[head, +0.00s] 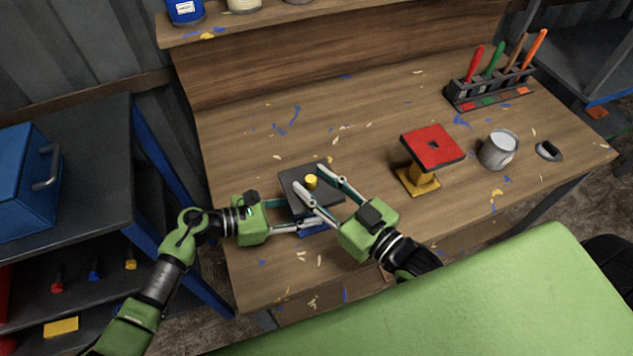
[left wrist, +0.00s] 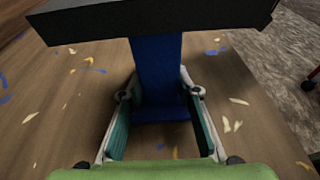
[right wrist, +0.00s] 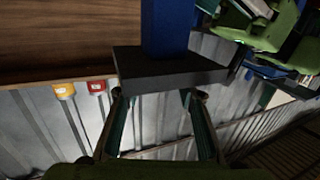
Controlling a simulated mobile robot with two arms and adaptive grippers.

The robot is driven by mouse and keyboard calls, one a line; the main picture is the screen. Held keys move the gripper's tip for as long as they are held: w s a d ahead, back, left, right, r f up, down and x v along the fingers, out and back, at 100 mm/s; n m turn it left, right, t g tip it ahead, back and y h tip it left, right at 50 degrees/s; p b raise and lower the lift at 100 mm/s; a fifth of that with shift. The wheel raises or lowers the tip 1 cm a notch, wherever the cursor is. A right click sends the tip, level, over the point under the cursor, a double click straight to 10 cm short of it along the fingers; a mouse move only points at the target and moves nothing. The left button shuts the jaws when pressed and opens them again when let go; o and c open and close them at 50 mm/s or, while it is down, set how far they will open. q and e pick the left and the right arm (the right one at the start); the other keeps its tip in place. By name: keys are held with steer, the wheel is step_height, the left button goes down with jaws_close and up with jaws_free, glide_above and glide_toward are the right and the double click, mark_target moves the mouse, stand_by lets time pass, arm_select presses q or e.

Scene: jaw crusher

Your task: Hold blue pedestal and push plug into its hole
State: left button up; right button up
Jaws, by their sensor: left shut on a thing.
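The blue pedestal stands upright on the bench. It has a blue column (left wrist: 157,65), a dark square top plate (head: 293,182) and a blue foot (head: 313,230). My left gripper (left wrist: 160,94) is shut on the blue column, under the plate. The right wrist view shows the column (right wrist: 165,25) and plate (right wrist: 170,70) upside down, without the plug.
A red-topped pedestal (head: 432,143) with a yellow foot stands to the right. Beyond it are a grey can (head: 498,149) and a tool rack (head: 490,90). A blue box (head: 22,168) sits on a dark cart at the left.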

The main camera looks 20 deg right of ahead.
steer(key=v, duration=1.2)
arm_select(q)
steer(key=o, duration=0.9)
steer(key=v, duration=1.2)
